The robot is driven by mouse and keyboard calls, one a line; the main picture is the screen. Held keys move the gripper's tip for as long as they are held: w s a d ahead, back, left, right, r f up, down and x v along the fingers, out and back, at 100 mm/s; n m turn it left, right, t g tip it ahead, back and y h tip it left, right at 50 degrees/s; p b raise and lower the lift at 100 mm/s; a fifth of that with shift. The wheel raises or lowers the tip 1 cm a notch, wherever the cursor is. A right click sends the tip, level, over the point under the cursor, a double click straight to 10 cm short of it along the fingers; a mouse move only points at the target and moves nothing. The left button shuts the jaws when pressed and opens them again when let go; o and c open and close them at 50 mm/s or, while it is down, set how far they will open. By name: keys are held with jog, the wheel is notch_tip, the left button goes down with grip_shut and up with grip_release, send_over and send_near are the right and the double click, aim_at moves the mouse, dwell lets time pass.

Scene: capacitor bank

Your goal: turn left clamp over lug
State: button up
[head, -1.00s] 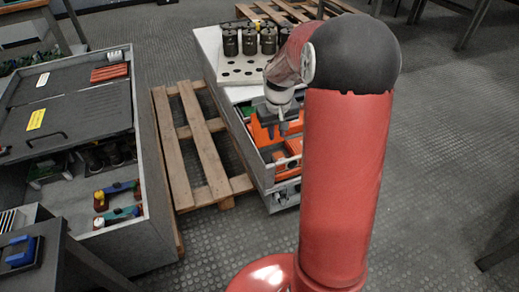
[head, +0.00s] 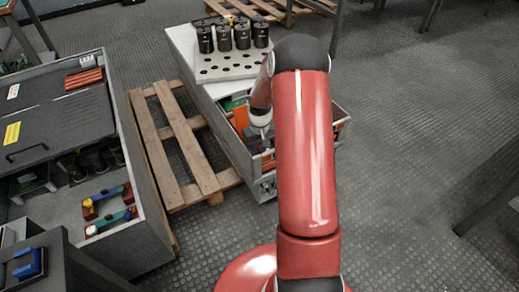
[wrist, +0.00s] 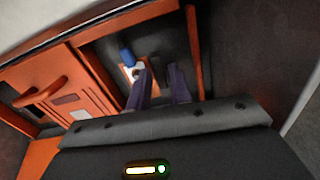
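My gripper (wrist: 158,72) points down into an open grey-walled bin with orange parts. Its two dark fingers stand apart, with a dark shape visible between or beyond them; I cannot tell whether they touch it. Just left of the fingertips in the wrist view are a small blue piece (wrist: 126,57) and a pale plate with an orange edge (wrist: 128,74). I cannot tell whether these are the clamp or the lug. In the head view my arm hides most of the bin (head: 228,140), and the fingers cannot be made out there.
An orange panel with a handle (wrist: 42,92) and upright orange walls stand close to my gripper. A perforated tray (head: 235,68) with several black cylinders is behind the bin. A wooden pallet (head: 180,135) and a grey cabinet (head: 150,222) with coloured bars lie left.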

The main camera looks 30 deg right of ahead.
jog(key=shift+f, duration=0.1)
grip_shut()
jog(key=shift+m, duration=0.3)
jog(key=m+b, duration=0.1)
jog(key=m, duration=0.2)
jog(key=shift+m, duration=0.3)
jog(key=m, duration=0.3)
jog(key=shift+b, duration=0.4)
jog(key=m, duration=0.5)
jog(key=m+p, duration=0.1)
jog(key=m, duration=0.3)
jog(key=shift+m, duration=0.4)
